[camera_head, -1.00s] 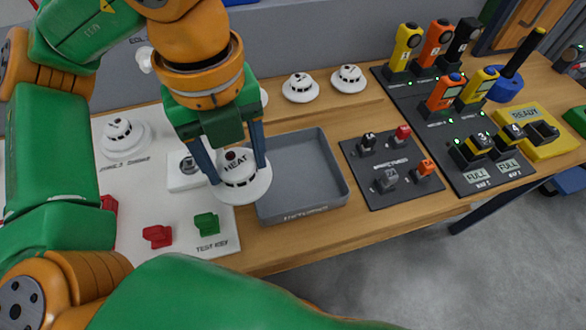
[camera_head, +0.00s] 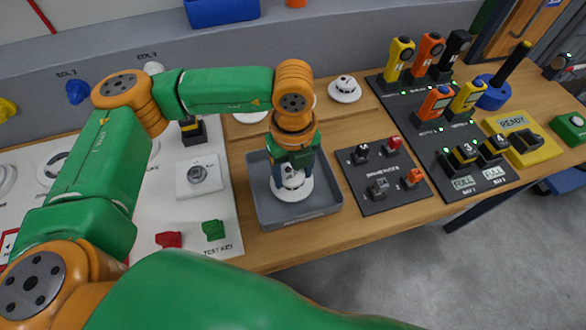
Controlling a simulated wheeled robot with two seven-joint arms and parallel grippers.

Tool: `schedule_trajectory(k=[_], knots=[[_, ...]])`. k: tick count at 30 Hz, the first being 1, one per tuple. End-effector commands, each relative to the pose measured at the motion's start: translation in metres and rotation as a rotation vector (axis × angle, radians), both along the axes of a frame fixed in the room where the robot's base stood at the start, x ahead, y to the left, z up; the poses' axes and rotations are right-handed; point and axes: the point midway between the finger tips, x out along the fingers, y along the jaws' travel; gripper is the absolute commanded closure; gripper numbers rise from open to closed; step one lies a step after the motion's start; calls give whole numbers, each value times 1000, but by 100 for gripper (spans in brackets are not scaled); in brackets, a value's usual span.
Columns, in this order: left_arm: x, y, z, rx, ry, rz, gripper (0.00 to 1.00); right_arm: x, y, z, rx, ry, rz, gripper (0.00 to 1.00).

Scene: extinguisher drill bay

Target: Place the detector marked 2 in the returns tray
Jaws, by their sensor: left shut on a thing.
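My left gripper (camera_head: 292,170) comes down over the grey returns tray (camera_head: 327,203) from above. It is shut on a white round detector (camera_head: 292,190). The detector is upright, within the tray's outline and low over its floor; I cannot tell whether it touches the floor. The gripper hides most of its top, and I cannot read a number on it. The rest of the tray looks empty. My right gripper is out of view.
White detectors stand behind the tray, one at the back (camera_head: 345,89) and one partly hidden (camera_head: 251,117). A dark board with small switches (camera_head: 383,177) lies close to the tray's right. A white test panel (camera_head: 225,215) lies to its left.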

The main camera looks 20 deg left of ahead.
Motion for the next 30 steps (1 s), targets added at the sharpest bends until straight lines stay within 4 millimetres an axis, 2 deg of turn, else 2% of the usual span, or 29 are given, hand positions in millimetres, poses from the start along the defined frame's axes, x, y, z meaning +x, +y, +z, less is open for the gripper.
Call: schedule_trajectory(k=[2,3,5,6,13,16,17,25,30], knots=[[0,0,-4,-1,-1,0,96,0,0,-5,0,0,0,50],[0,0,-2,0,0,0,25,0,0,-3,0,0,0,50],[0,0,-2,0,0,0,9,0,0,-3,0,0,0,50],[0,0,-2,0,0,0,6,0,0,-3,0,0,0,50],[0,0,-1,0,0,0,6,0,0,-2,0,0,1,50],[0,0,7,-1,-1,0,6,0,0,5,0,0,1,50],[1,0,8,-2,-3,1,6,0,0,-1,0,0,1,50],[1,-1,82,-3,-5,1,6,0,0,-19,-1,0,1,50],[0,0,114,0,-3,0,6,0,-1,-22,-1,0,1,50]])
